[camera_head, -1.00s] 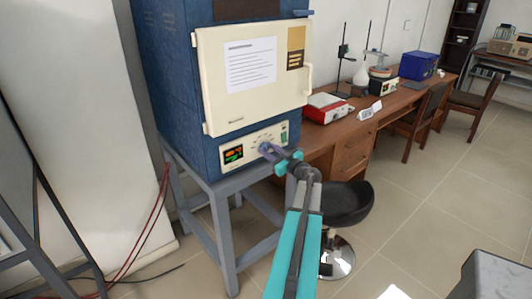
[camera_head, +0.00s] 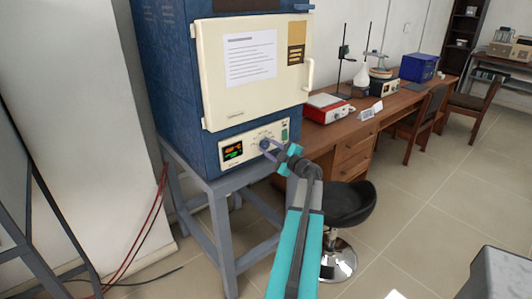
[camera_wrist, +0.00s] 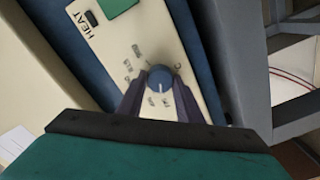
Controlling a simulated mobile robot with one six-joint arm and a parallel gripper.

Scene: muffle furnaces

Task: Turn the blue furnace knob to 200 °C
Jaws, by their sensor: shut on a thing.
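The blue furnace (camera_head: 165,75) stands on a grey stand with its cream door shut. Its control panel (camera_head: 284,124) has a small display (camera_head: 232,151) with orange and green digits too small to read. The round blue knob (camera_wrist: 159,80) sits on the cream panel, with a white pointer line aimed toward the bottom of the wrist picture. Dial numbers around it are too blurred to read. My gripper (camera_wrist: 160,86) is shut on the knob, one finger on each side. In the head view, my gripper (camera_head: 270,149) partly covers the knob and dial.
A black stool (camera_head: 348,203) stands close to the right of my arm. A wooden bench (camera_head: 345,128) with a red-and-white device (camera_head: 328,108) runs to the back right. Red cables (camera_head: 150,222) hang left of the grey stand (camera_head: 222,235).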

